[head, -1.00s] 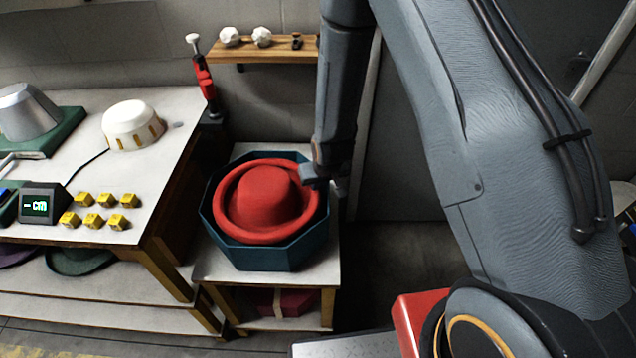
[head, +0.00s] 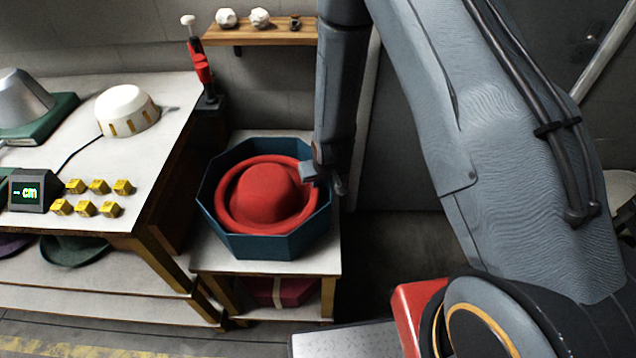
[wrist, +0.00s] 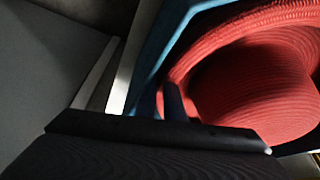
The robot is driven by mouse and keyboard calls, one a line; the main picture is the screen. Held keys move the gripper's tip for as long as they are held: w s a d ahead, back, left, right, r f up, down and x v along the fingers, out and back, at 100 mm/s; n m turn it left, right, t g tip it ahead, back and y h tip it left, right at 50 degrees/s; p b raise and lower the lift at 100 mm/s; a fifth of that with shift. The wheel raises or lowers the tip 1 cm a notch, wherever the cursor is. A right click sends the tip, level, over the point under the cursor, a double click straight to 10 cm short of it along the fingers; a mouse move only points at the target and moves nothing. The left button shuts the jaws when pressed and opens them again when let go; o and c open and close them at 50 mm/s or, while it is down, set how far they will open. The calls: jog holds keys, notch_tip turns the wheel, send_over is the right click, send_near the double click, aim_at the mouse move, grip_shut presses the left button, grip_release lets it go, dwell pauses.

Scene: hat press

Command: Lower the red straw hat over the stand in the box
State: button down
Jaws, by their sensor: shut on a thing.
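The red straw hat (head: 266,193) is crown up inside the blue octagonal box (head: 268,246), with its upturned brim within the box walls. In the wrist view the hat (wrist: 255,85) fills the right side, beside the box's blue wall (wrist: 185,30). My gripper (head: 312,174) is at the right edge of the hat and is shut on its brim. In the wrist view a dark finger (wrist: 175,103) lies against the brim. The stand is hidden under the hat. I cannot tell whether the hat rests on it.
The box stands on a small white table (head: 320,262). A workbench (head: 150,200) at the left holds a white hat-shaped block (head: 127,110), several yellow blocks (head: 88,198) and a display (head: 29,190). A wooden shelf (head: 262,36) is on the wall behind.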

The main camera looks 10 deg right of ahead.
jog(key=shift+f, duration=0.4)
dwell(0.5)
jog(key=c, duration=1.8)
grip_release()
jog(key=b+v, duration=0.1)
jog(key=v, duration=0.6)
jog(key=shift+s+r+b, duration=0.2)
jog(key=shift+r+b, duration=0.1)
jog(key=shift+r, duration=0.05)
jog(key=shift+r, duration=0.1)
